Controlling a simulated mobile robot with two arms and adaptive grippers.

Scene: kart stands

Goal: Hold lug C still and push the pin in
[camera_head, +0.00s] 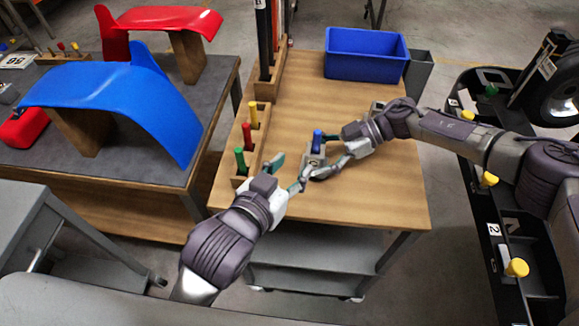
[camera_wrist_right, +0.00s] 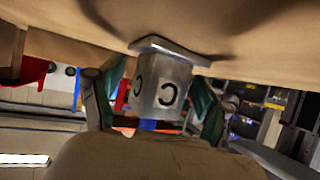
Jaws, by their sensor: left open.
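Lug C is a grey metal block (camera_head: 315,160) standing on the wooden bench top. In the right wrist view lug C (camera_wrist_right: 160,88) shows its letter C and its flat base, upside down. A blue pin (camera_head: 317,139) stands upright in its top; its end also shows in the wrist view (camera_wrist_right: 150,124). My right gripper (camera_head: 327,153) has its fingers on either side of the lug, with a gap visible on one side. My left gripper (camera_head: 291,172) is open and empty, just left of the lug. How deep the pin sits is hidden.
A wooden rack with green (camera_head: 240,160), red (camera_head: 247,135) and yellow (camera_head: 254,115) pins stands on the bench's left side. A blue bin (camera_head: 366,56) is at the back. A black kart frame (camera_head: 508,235) lies to the right.

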